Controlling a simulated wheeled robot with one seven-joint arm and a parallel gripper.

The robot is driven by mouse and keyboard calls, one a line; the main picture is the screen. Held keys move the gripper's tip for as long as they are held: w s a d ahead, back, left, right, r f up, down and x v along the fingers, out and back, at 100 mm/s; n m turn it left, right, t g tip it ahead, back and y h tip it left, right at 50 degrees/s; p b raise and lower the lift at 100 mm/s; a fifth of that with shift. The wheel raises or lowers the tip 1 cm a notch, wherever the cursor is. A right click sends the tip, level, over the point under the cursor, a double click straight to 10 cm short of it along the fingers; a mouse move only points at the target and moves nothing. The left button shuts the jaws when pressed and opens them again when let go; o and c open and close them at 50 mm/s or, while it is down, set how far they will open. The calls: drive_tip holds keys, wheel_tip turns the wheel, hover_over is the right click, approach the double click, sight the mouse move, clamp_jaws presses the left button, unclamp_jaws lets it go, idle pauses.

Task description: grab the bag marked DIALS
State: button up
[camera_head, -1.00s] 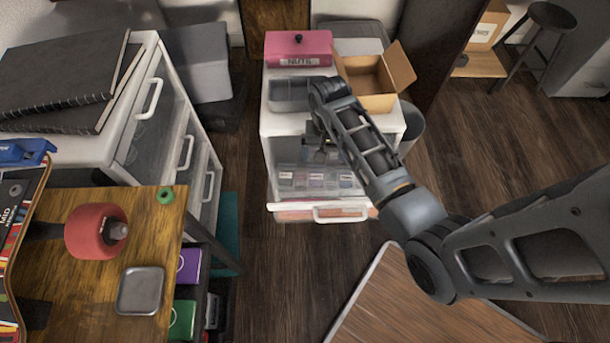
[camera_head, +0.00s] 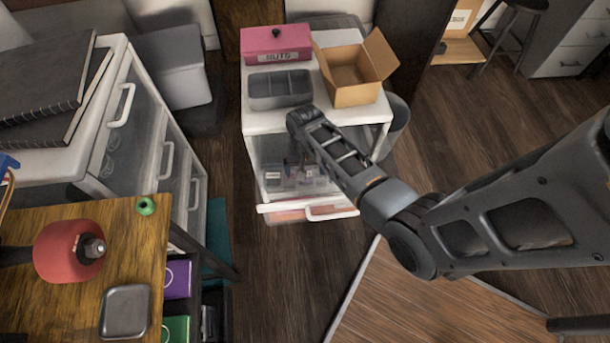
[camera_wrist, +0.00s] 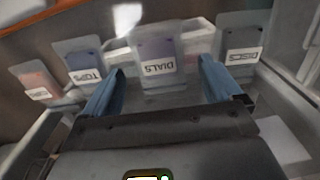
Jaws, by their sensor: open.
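The bag marked DIALS (camera_wrist: 157,62) is a clear bag with dark bluish contents and a white label that appears upside down in the wrist view. It stands upright in the open drawer (camera_head: 275,207) of the white cabinet. My gripper (camera_wrist: 160,68) is open, with one blue finger on each side of the DIALS bag's lower part. I cannot tell whether the fingers touch it. In the head view, my arm partly hides the bags in the drawer, and the gripper is hard to make out there.
A bag marked TOPS (camera_wrist: 85,68) and a reddish bag (camera_wrist: 37,82) stand to the left; one marked DISCS (camera_wrist: 241,45) stands to the right. The drawer walls are close. A grey tray (camera_head: 280,90), a pink NUTS box (camera_head: 276,45) and an open carton (camera_head: 354,75) sit on top.

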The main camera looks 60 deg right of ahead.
drive_tip(key=shift+f, duration=0.85)
drive_tip(key=c, duration=1.1)
drive_tip(key=shift+r, duration=0.1)
drive_tip(key=shift+c, duration=0.2)
